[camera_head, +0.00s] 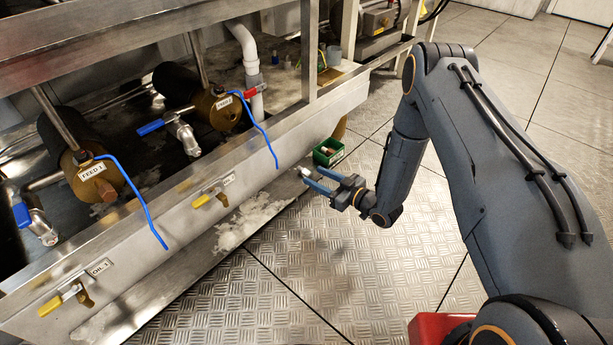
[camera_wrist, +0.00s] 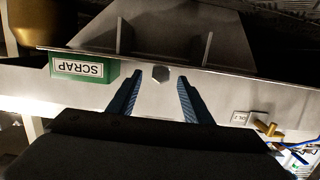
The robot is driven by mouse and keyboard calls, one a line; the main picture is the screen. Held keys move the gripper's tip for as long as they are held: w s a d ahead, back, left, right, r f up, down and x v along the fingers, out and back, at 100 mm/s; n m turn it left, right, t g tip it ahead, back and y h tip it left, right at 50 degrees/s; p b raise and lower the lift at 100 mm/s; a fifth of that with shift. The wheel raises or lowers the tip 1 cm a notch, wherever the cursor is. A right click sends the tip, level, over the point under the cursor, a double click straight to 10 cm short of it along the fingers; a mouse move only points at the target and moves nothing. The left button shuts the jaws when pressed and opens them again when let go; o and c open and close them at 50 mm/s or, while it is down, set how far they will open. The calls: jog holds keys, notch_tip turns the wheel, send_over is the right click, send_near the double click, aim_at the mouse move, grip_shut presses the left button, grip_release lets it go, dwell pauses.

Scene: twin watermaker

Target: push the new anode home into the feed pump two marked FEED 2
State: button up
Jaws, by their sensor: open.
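The feed pump marked FEED 2 (camera_head: 222,116) has a brass end and a dark body, and lies behind the front rail in the head view. My gripper (camera_head: 308,180) is open, outside the rail, to the right of and below that pump. The wrist view shows its two blue fingers (camera_wrist: 158,88) spread apart. A small grey hexagonal piece (camera_wrist: 160,73) shows between and beyond the fingertips. A small pale piece (camera_head: 305,171) shows near the fingertips in the head view. I cannot tell whether either is the new anode. The pump's opening cannot be made out.
A green SCRAP box (camera_head: 328,152) is near my gripper; it also shows in the wrist view (camera_wrist: 85,68). The front rail (camera_head: 290,122) and an upright post (camera_head: 309,50) stand near the pump. Pump FEED 1 (camera_head: 92,178) is at left. A blue cable (camera_head: 258,128) hangs over the rail.

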aim_at(304, 171)
jog(key=shift+b+x, duration=1.9)
jog(key=shift+x, duration=1.2)
jog(key=c, duration=1.1)
